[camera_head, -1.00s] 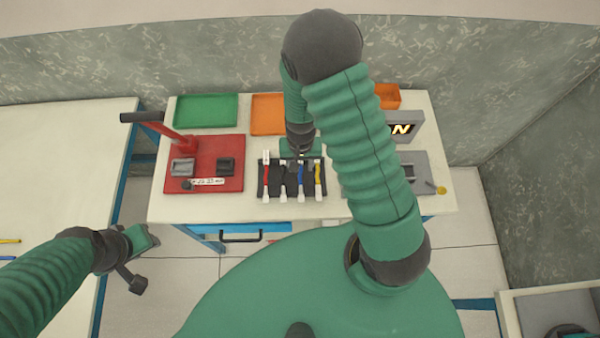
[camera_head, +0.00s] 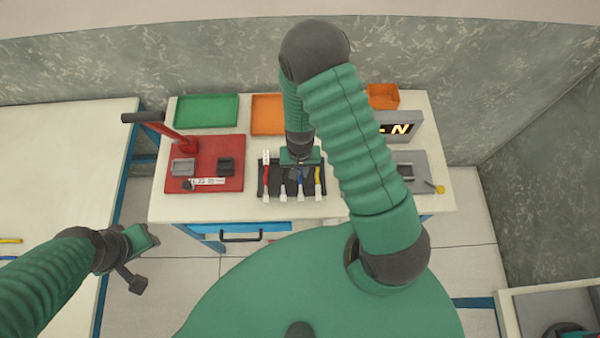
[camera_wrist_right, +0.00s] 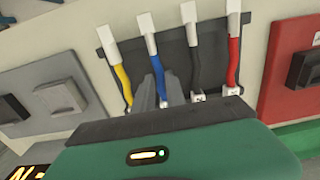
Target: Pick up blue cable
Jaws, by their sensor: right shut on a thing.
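The blue cable (camera_head: 300,183) lies in the black holder (camera_head: 309,190), between a black cable and the yellow one. It also shows in the right wrist view (camera_wrist_right: 156,62), with its white end up. My right gripper (camera_head: 297,174) is over the holder, and its grey fingers (camera_wrist_right: 152,92) are shut on the blue cable at its lower part in the wrist view. The cable still lies in line with the others in the holder. My left gripper (camera_head: 138,268) hangs off to the left, away from the cables; its jaw opening is unclear.
The red (camera_head: 266,178) and yellow (camera_head: 318,179) cables flank the row. A red board with a lever (camera_head: 225,148) stands left, a grey fixture (camera_head: 422,172) right. Green (camera_head: 207,110) and orange (camera_head: 266,115) trays are behind.

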